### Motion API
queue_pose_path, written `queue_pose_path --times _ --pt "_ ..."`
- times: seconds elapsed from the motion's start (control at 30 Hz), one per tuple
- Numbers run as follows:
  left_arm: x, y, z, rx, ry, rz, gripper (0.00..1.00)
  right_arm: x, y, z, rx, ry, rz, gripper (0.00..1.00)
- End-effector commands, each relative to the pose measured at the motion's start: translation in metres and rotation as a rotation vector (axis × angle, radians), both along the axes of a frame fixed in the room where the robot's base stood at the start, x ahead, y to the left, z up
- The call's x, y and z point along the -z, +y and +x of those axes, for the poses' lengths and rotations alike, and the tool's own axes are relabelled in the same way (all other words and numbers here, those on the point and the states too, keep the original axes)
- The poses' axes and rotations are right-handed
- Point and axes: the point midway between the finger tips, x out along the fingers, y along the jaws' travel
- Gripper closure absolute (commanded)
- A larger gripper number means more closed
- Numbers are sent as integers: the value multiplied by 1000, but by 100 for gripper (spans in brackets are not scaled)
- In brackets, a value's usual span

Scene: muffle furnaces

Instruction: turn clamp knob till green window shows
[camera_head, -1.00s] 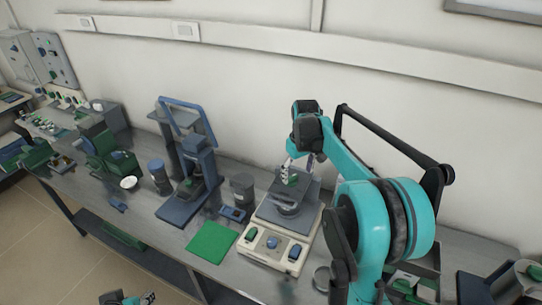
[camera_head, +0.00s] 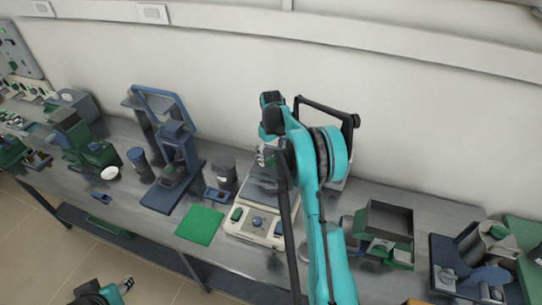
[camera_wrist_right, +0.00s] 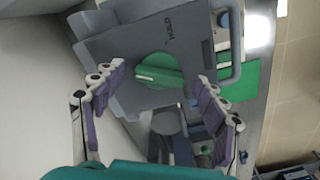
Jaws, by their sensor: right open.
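In the right wrist view, a round green knob (camera_wrist_right: 158,71) with a pale mark near its left edge sits on a tilted grey plate (camera_wrist_right: 110,48) with small lettering. I see no green window that I can make out. My right gripper (camera_wrist_right: 162,73) is open, its purple-padded fingers on either side of the knob in the picture, with gaps to both; depth is unclear. In the head view my right gripper (camera_head: 266,155) is at the back of the beige instrument (camera_head: 250,228), small and partly hidden by my arm. My left gripper (camera_head: 125,283) is low at the left, in front of the bench.
A blue-grey stand (camera_head: 172,150) with a tilted frame and a dark jar (camera_head: 225,170) stand left of the beige instrument. A green mat (camera_head: 200,226) lies in front. An open dark box (camera_head: 385,218) stands to the right. The wall is close behind.

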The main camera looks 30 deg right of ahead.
Motion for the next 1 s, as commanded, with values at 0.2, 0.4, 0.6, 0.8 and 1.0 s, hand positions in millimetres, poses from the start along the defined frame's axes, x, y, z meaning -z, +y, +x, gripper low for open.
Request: queue_pose_path --times 0.2,0.4,0.6,0.8,1.0 --pt "0 0 0 0 0 0 60 2 0 0 0 0 0 28" --pt "0 0 0 0 0 0 60 1 0 0 0 0 0 67" --pt "0 0 0 0 0 0 60 1 0 0 1 0 0 78" --pt "2 0 0 0 0 0 60 2 0 0 30 0 0 78" --pt "7 0 0 0 0 0 60 2 0 0 125 0 0 78"
